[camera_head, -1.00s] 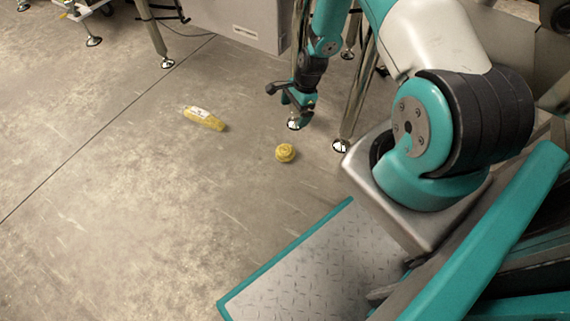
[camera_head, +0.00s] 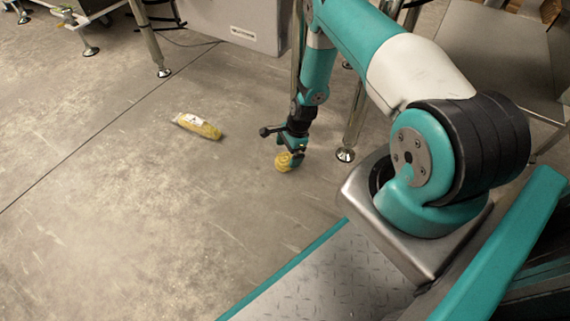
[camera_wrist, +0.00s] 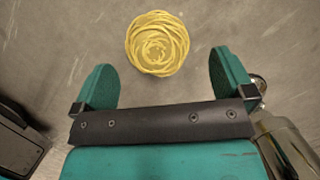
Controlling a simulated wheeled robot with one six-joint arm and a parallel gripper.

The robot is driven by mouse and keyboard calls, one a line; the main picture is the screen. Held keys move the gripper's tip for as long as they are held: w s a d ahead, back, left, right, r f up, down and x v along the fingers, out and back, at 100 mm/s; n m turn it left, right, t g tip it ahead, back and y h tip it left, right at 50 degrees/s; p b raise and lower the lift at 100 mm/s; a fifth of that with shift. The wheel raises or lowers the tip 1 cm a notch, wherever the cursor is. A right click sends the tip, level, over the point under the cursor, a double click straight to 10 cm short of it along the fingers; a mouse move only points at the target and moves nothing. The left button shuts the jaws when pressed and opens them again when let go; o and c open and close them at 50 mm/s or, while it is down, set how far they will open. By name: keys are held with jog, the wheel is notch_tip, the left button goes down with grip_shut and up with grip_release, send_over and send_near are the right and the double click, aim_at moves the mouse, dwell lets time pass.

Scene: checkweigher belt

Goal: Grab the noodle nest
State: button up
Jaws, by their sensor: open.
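The noodle nest (camera_head: 284,162) is a small round yellow coil on the concrete floor. In the wrist view the noodle nest (camera_wrist: 157,43) lies just beyond the fingertips, roughly centred between the two teal fingers. My gripper (camera_head: 291,151) is directly over or beside it in the head view and covers part of its upper right side. In the wrist view my gripper (camera_wrist: 162,72) is open, with nothing between its fingers.
A yellow pasta packet (camera_head: 198,126) with a white label lies on the floor to the left. A metal leg (camera_head: 347,150) with a round foot stands close to the right of my gripper. A grey cabinet (camera_head: 250,22) is behind. The floor to the left is open.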

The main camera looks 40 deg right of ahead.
aim_at(286, 157)
jog(key=b+x, duration=0.3)
jog(key=x, duration=0.2)
jog(key=shift+s+b, duration=0.2)
jog(key=shift+b, duration=0.1)
jog(key=shift+r, duration=0.15)
jog(key=shift+c, duration=0.2)
jog(key=c, duration=0.9)
jog(key=shift+o, duration=0.2)
jog(key=shift+r, duration=0.15)
